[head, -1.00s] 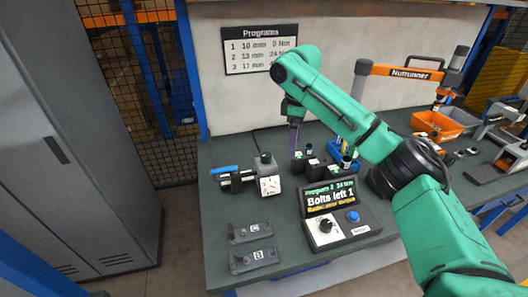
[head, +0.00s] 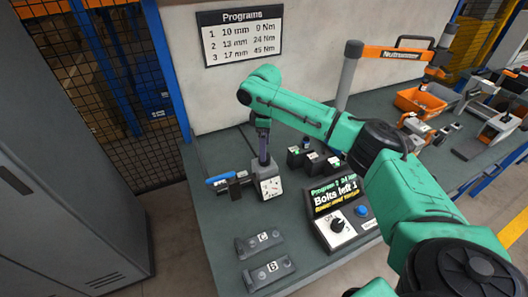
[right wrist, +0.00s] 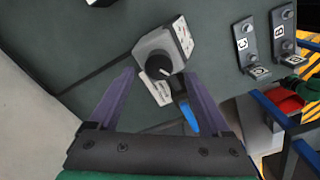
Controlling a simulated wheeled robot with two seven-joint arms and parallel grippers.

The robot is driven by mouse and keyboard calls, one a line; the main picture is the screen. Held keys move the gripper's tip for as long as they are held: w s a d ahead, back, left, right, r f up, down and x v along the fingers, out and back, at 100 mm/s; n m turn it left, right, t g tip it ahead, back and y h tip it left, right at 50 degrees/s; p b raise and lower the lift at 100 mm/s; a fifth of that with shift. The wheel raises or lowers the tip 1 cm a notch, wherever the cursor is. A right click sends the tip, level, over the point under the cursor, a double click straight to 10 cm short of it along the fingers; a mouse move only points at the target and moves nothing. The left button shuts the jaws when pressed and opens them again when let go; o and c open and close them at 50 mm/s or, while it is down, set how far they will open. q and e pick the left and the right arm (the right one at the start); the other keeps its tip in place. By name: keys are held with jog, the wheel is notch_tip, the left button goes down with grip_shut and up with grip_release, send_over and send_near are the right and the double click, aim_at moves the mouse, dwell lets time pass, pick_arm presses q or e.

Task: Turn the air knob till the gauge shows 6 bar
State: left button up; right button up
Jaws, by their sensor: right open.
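The air unit (head: 268,186) is a grey block on the green bench, with a white gauge (head: 271,187) on its front; the needle is too small to read. In the right wrist view the black round air knob (right wrist: 159,66) sits on top of the block, and the gauge (right wrist: 182,34) shows edge-on. My right gripper (head: 263,160) points down over the unit and hides the knob in the head view. In the right wrist view its open fingers (right wrist: 160,76) stand either side of the knob, with gaps showing. My left gripper is not in view.
A blue-handled valve (head: 221,178) joins the unit's left side. A control box with a screen (head: 335,195), dark sockets (head: 312,161) and plates marked C (head: 259,240) and B (head: 268,272) are nearby. An orange bin (head: 418,102) and the nutrunner arm (head: 400,55) stand further right.

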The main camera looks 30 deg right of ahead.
notch_tip(320, 180, down, 4)
jog(key=shift+w+f, duration=0.15)
jog(key=shift+f, duration=0.05)
grip_shut()
pick_arm(q)
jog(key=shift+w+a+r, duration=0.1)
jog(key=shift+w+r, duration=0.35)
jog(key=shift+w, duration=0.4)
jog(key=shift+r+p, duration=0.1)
jog(key=shift+p, duration=0.3)
pick_arm(e)
jog(key=shift+r, duration=0.1)
